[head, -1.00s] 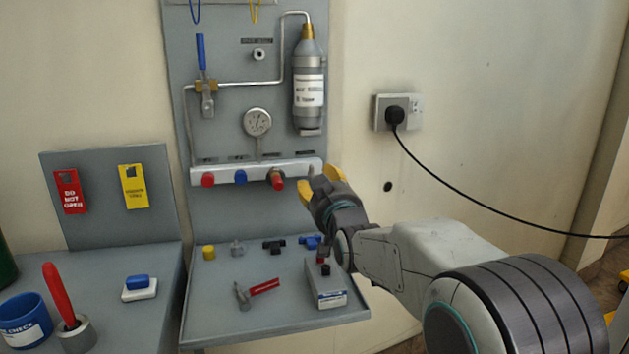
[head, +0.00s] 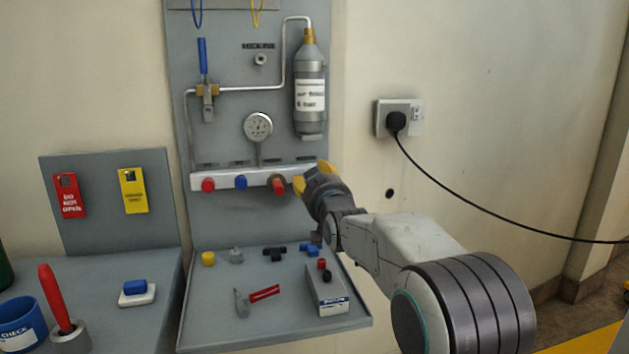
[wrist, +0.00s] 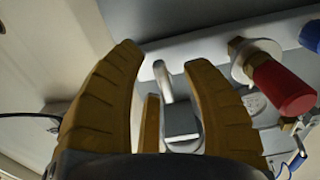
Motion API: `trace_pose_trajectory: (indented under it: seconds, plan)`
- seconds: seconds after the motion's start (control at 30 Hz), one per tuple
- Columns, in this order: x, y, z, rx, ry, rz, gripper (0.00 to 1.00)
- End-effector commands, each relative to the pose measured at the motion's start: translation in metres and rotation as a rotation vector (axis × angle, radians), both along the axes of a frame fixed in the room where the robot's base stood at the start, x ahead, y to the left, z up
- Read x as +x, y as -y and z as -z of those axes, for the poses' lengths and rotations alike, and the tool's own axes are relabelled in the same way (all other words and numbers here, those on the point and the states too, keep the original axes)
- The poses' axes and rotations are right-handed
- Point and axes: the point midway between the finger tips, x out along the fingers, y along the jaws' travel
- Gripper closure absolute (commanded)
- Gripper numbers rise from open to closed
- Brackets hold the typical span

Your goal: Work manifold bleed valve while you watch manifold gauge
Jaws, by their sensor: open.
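The manifold (head: 225,182) is a pale horizontal bar on the grey panel, with red and blue fittings along its front. The round manifold gauge (head: 258,126) stands above it; its needle is too small to read. My gripper (head: 310,178) is at the manifold's right end and hides that end in the head view. In the wrist view my yellow fingers (wrist: 165,60) are apart, with a pale stem and grey block (wrist: 182,125) showing between them. I cannot tell whether this is the bleed valve or whether the fingers touch it. A red fitting (wrist: 283,88) lies to their right.
A blue-handled valve (head: 203,85) and a grey cylinder (head: 310,95) are higher on the panel. Below, a shelf (head: 215,325) holds small fittings, a red-handled tool (head: 263,294) and a box (head: 327,293). A plugged-in black cable (head: 470,210) hangs on the right wall.

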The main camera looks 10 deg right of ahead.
Motion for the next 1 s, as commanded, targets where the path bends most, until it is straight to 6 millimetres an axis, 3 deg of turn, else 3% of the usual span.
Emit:
trace_pose_trajectory:
  seconds: [0.1, 0.63, 1.0]
  plan:
    - [0.0, 0.0, 0.0002, 0.0, 0.0, 0.0, 0.53]
    - [-0.0002, -0.0001, 0.0002, 0.0, 0.0, 0.0, 1.0]
    - [0.0001, -0.0004, 0.0041, -0.039, 0.002, -0.001, 1.0]
